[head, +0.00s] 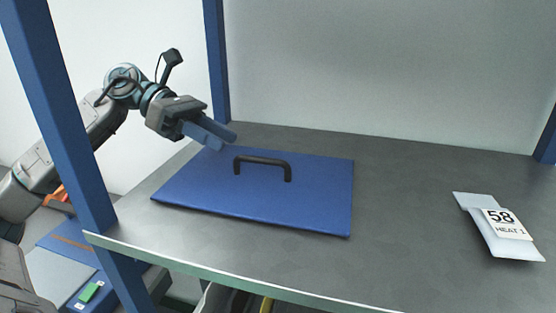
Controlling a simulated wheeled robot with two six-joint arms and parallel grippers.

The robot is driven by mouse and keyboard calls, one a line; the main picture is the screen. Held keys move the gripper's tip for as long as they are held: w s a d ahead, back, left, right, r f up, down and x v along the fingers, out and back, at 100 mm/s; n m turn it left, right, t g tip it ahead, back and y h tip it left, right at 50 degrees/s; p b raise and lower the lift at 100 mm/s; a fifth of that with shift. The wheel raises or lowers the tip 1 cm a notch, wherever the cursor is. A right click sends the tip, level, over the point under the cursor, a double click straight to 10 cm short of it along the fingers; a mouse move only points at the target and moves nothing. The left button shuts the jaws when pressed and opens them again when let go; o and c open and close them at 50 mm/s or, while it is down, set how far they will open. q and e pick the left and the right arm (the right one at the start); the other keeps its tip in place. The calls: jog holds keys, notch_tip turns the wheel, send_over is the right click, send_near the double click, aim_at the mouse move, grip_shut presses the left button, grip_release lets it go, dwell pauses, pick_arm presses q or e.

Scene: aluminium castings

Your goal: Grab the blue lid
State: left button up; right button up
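The blue lid (290,208) is a flat square panel lying on the grey shelf, left of the middle in the head view. A black bar handle (262,160) stands up from its top, near the far side. My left gripper (226,140) reaches in from the left, above the lid's far left corner. Its two blue-grey fingers point right and down towards the handle, apart from it. They look open, with a narrow gap and nothing between them. My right gripper is out of view.
The grey shelf (410,240) has blue posts at its corners, one post (60,110) in front of my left arm. A pale metal piece with a label reading 58 HEAT 1 (505,224) lies at the right. The shelf between it and the lid is clear.

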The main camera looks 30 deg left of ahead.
aim_at(260, 160)
pick_arm(q)
jog(key=p+x, duration=0.1)
jog(key=x, duration=0.2)
jog(key=shift+s+d+r, duration=0.1)
jog(key=shift+d, duration=0.15)
jog(key=shift+d+p, duration=0.2)
jog(key=shift+p, duration=0.1)
jog(key=p+x, duration=0.3)
jog(key=x, duration=0.1)
jog(key=shift+s+p, duration=0.1)
jog(key=shift+p, duration=0.2)
jog(key=shift+d+f+p, duration=0.3)
jog(key=shift+d+f, duration=0.05)
jog(key=shift+d, duration=0.2)
jog(key=shift+c, duration=0.5)
grip_shut()
